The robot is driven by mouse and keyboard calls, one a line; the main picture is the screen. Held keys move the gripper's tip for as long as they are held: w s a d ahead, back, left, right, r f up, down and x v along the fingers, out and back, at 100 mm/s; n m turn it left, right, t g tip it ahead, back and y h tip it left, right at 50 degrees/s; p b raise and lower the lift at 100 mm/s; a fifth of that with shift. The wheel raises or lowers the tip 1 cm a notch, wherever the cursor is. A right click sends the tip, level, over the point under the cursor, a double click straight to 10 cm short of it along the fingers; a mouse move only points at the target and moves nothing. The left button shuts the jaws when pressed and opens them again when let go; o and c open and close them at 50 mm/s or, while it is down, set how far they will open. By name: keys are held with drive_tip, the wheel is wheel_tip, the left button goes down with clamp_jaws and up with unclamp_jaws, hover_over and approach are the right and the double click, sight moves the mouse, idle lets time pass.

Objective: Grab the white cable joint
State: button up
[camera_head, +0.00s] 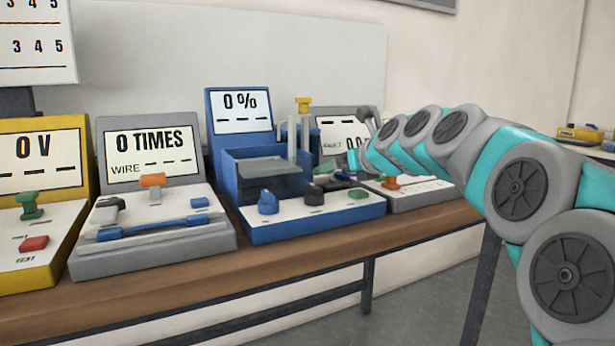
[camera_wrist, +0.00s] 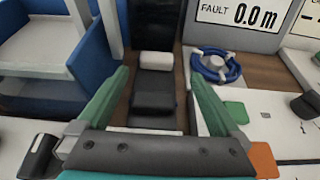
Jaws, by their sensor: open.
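A small white block (camera_wrist: 156,58), which looks like the white cable joint, sits at the far end of a dark piece (camera_wrist: 154,97) in the wrist view. My gripper (camera_wrist: 160,78) is open, its two green fingers to the left and right of the dark piece with gaps on both sides. The white block lies just beyond the fingertips, centred between them. Nothing is held. In the head view my gripper (camera_head: 350,163) is at the right side of the blue tester, and the joint cannot be made out there.
The blue tester (camera_head: 312,210) stands left of my gripper. A blue cable coil (camera_wrist: 216,66) lies right of the fingers, before a grey display panel (camera_wrist: 240,18). An orange knob (camera_wrist: 263,160) is near the right finger. More testers stand along the brown bench (camera_head: 250,254).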

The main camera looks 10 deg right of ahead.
sight(319, 177)
drive_tip(key=shift+a+f+x, duration=0.1)
drive_tip(key=shift+x, duration=1.8)
drive_tip(key=shift+a+f+x, duration=0.1)
drive_tip(key=shift+f+x, duration=0.05)
drive_tip(key=shift+x, duration=1.75)
drive_tip(key=shift+s, duration=0.25)
drive_tip(key=shift+c, duration=0.2)
drive_tip(key=c, duration=1.2)
drive_tip(key=shift+c, duration=0.2)
